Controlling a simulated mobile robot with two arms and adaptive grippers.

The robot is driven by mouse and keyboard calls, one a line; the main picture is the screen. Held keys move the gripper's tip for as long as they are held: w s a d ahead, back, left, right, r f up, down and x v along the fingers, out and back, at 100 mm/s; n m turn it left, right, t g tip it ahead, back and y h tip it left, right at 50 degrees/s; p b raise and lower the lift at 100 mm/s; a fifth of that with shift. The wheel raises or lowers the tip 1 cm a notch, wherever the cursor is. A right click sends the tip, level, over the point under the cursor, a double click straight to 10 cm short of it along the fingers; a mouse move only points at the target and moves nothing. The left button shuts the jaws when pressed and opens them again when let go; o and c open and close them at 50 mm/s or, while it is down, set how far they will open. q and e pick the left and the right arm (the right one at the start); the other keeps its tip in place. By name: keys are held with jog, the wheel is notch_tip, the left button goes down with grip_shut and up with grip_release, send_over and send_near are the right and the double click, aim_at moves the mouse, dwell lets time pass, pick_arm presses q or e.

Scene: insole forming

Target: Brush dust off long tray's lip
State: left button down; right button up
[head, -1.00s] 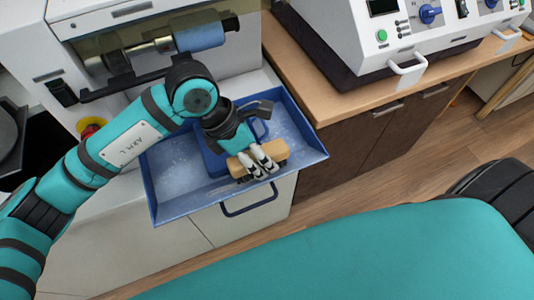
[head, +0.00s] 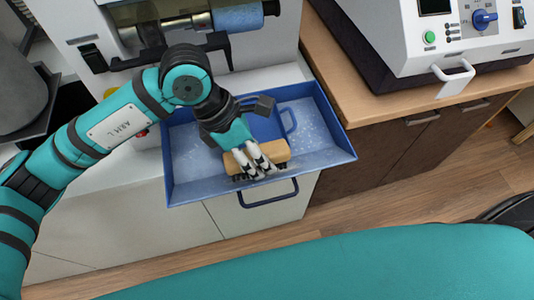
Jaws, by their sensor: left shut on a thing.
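A long blue tray (head: 184,183) with pale dust specks on its floor sits in front of the machine. My left gripper (head: 256,163) is over the tray's front part, shut on a wooden brush (head: 277,151) with dark bristles. The brush lies along the tray's front lip (head: 310,165); whether the bristles touch the lip I cannot tell. A blue dustpan-like piece (head: 265,123) with a handle lies in the tray behind the gripper, partly hidden by it. My right gripper does not show.
A machine with a blue roller (head: 238,18) stands behind the tray. A white control box (head: 460,50) stands on the wooden counter (head: 362,105) at right. A dark blue handle (head: 270,197) is on the front below the tray.

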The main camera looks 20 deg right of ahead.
aim_at(224, 159)
pick_arm(q)
jog(key=shift+a+f+b, duration=0.15)
jog(key=shift+a+b, duration=0.5)
jog(key=shift+a, duration=1.35)
jog(key=shift+a+b, duration=0.6)
jog(key=shift+a, duration=0.05)
jog(key=shift+a+r+b, duration=0.25)
jog(key=shift+a+b, duration=0.1)
jog(key=shift+a, duration=0.45)
jog(key=shift+r, duration=0.15)
notch_tip(224, 159, up, 8)
jog(key=p, duration=0.3)
jog(key=shift+p, duration=0.4)
